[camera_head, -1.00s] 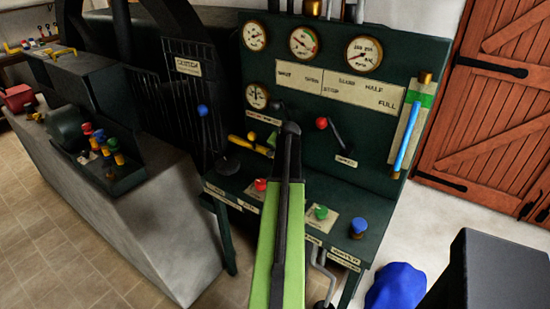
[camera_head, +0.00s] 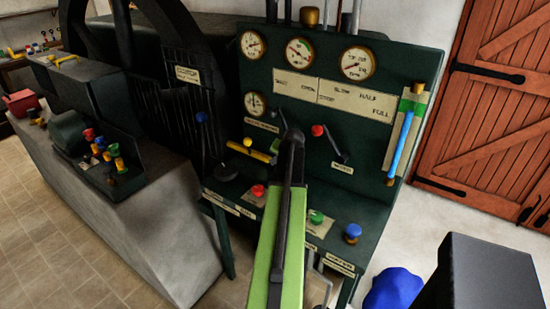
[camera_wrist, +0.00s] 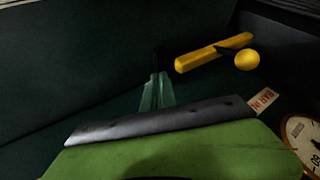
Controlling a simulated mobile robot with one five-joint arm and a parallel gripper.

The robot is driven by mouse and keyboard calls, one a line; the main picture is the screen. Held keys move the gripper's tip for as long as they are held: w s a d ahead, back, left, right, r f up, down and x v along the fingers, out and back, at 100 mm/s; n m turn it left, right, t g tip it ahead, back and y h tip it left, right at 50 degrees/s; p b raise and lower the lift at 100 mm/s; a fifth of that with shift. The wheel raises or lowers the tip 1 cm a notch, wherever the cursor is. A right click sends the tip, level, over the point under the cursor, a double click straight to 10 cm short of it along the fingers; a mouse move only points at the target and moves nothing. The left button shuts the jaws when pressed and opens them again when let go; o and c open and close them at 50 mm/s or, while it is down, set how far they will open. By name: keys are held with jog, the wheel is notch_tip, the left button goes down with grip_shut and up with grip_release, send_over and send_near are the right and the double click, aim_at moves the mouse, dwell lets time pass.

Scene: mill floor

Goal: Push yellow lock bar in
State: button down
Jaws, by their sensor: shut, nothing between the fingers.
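The yellow lock bar (camera_head: 257,154) lies low on the left part of the dark green panel, with a yellow ball knob (camera_head: 247,142) beside it. In the wrist view the bar (camera_wrist: 213,51) and the knob (camera_wrist: 247,60) are at upper right, near a small label reading "BAR IN" (camera_wrist: 263,98). My gripper (camera_wrist: 157,86) shows there as slim green fingers, shut and empty, below and left of the bar and apart from it in the picture.
A red-knobbed lever (camera_head: 318,131) stands right of my arm, and a blue-knobbed lever (camera_head: 202,117) to the left. Red (camera_head: 258,191), green (camera_head: 316,216) and blue (camera_head: 353,231) knobs stand on the ledge below. Gauges (camera_head: 299,50) line the panel top. A gauge (camera_wrist: 303,140) is near my wrist.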

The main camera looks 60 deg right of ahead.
jog(key=p+v, duration=0.4)
jog(key=v, duration=0.3)
jog(key=shift+w+a, duration=0.15)
jog(key=shift+a, duration=0.05)
jog(key=shift+r, duration=0.1)
